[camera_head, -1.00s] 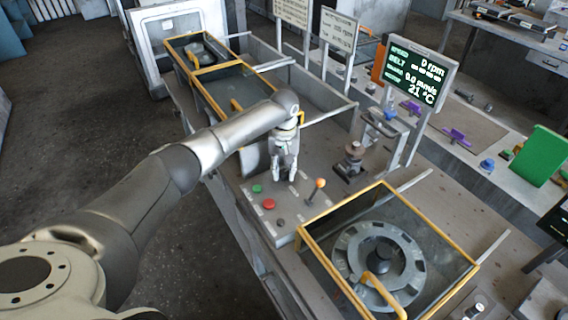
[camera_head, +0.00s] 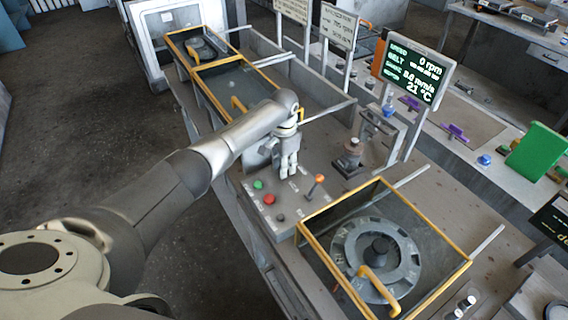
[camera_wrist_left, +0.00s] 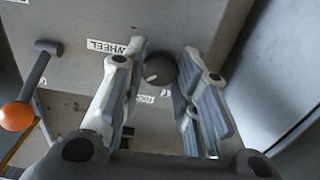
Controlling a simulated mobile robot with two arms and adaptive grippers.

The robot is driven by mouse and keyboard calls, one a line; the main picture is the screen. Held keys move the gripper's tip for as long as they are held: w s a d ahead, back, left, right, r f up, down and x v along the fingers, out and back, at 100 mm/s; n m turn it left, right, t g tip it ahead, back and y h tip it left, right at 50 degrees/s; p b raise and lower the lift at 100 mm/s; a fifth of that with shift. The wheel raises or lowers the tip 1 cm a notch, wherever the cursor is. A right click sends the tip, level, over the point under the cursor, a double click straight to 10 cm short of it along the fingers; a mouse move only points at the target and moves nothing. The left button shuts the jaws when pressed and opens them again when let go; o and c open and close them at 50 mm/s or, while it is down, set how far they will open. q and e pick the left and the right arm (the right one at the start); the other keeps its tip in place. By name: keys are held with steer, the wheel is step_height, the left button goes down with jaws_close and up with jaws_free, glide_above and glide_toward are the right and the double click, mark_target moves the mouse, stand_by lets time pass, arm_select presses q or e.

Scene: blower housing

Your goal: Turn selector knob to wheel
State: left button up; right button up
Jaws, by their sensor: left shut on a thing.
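The selector knob (camera_wrist_left: 161,70) is dark and round with a small white mark on its lower left side in the left wrist view. A WHEEL label (camera_wrist_left: 106,46) is on the panel to its upper left. A second label (camera_wrist_left: 144,98) below the knob is partly hidden by a finger. My left gripper (camera_wrist_left: 160,78) has its fingers on both sides of the knob and is shut on it. In the head view, my left gripper (camera_head: 284,177) points down at the control panel (camera_head: 262,223) and hides the knob. My right gripper is not in view.
A lever with an orange ball (camera_head: 319,179) stands right of the gripper. A yellow-framed guard (camera_head: 330,210) over a round wheel (camera_head: 380,262) is at the lower right. A display (camera_head: 413,69) stands behind.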

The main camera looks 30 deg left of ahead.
arm_select(q)
steer(key=m, duration=0.4)
steer(key=shift+m, duration=2.5)
steer(key=o, duration=1)
step_height(320, 180, up, 12)
steer(key=shift+r, duration=0.1)
